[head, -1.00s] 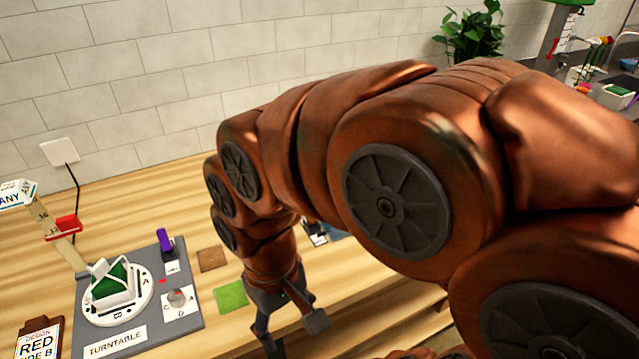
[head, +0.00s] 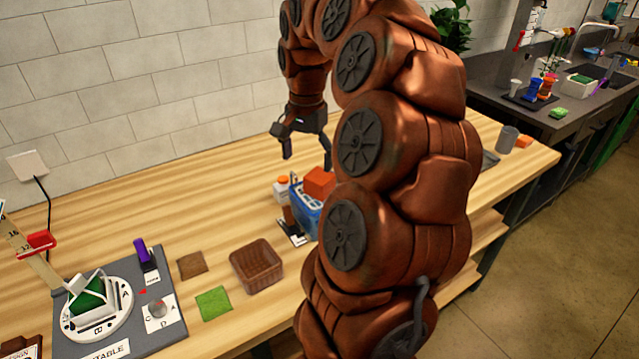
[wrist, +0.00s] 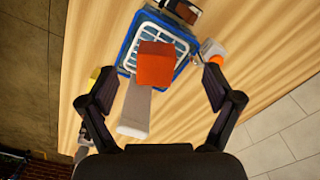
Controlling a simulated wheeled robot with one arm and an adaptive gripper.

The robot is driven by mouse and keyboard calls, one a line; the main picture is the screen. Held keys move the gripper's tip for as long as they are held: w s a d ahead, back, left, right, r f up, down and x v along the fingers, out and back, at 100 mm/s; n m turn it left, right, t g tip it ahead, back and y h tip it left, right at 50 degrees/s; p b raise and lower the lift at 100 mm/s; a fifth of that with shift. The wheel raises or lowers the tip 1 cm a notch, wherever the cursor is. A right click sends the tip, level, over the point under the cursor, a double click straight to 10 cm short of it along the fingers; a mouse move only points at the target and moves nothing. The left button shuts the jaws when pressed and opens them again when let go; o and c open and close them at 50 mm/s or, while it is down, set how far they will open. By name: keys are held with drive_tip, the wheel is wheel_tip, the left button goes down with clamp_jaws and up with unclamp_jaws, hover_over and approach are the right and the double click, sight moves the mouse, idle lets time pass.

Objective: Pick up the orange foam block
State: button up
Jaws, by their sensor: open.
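The orange foam block (head: 319,183) sits on top of a blue-and-white basket-like holder (head: 309,215) on the wooden table. In the wrist view the orange block (wrist: 156,64) lies between the fingers' lines, ahead of the fingertips and near the middle. My gripper (head: 308,152) is open and empty, above the table a little behind and above the block. In the wrist view both fingers of my gripper (wrist: 156,90) are spread wide. The holder's right side is partly hidden by my arm in the head view.
A white bottle with an orange cap (head: 282,188) stands beside the holder. A grey cup (head: 507,139) stands at the right end. The table's back left is clear.

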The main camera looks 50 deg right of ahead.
sight(320, 175)
drive_tip(key=d, duration=0.1)
drive_tip(key=d+m, duration=0.1)
drive_tip(key=d, duration=0.1)
drive_tip(key=shift+s+d+m, duration=0.3)
drive_tip(key=shift+s+d+f, duration=0.1)
drive_tip(key=shift+d+f, duration=0.1)
drive_tip(key=shift+d, duration=0.15)
wheel_tip(320, 175, down, 2)
drive_tip(key=shift+p, duration=0.4)
drive_tip(key=shift+w+a+f+p, duration=0.15)
drive_tip(key=shift+f+p, duration=0.55)
drive_tip(key=shift+f, duration=0.7)
drive_tip(key=shift+w+d+f+p, duration=0.1)
drive_tip(key=shift+w+f+p, duration=0.15)
drive_tip(key=shift+f+p, duration=0.8)
drive_tip(key=shift+f+b, duration=0.3)
drive_tip(key=shift+b, duration=0.15)
drive_tip(key=c, duration=1.5)
drive_tip(key=shift+r, duration=0.1)
